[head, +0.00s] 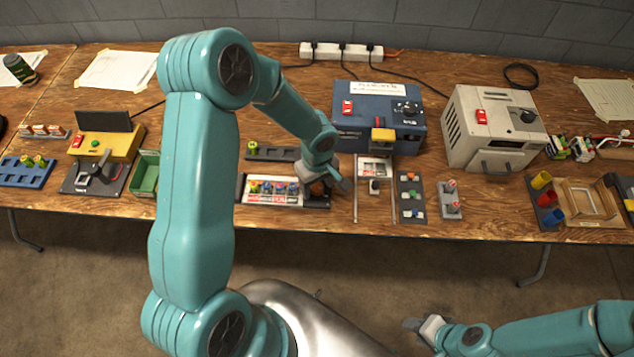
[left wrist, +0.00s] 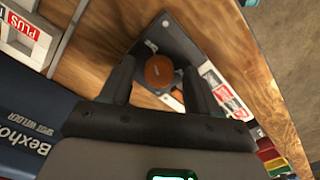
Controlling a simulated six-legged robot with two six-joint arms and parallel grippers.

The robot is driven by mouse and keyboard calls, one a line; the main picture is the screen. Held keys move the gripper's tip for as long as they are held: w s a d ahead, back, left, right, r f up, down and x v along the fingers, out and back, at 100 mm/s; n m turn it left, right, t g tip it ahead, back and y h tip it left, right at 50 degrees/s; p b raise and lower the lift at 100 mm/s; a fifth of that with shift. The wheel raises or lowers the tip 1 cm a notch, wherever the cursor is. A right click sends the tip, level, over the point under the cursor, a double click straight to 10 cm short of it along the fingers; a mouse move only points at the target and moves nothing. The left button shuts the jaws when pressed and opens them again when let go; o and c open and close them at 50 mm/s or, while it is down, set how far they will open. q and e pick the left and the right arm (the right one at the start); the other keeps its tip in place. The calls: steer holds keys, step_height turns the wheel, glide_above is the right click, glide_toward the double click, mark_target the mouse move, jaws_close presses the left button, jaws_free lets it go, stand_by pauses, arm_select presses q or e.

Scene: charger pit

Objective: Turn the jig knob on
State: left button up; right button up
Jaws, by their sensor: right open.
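The jig knob is a round orange-brown disc (left wrist: 158,72) on a dark grey plate (left wrist: 180,42). In the head view the knob (head: 318,188) shows beside my left gripper (head: 340,180), at the right end of the jig's plate. In the left wrist view my left gripper's two dark fingers stand apart, one to each side of the knob. The knob lies in line with the gap between them; whether they touch it I cannot tell. My right gripper (head: 420,328) is open and empty, low in the head view, in front of the table.
A blue spot welder (head: 375,115) stands behind the jig, with metal rails (head: 357,205) in front of it. A cream box machine (head: 465,125) stands further right. A strip of colored pieces (head: 272,190) adjoins the knob on the left. The table's front edge is close.

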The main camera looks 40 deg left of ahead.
arm_select(q)
steer(key=c, duration=1)
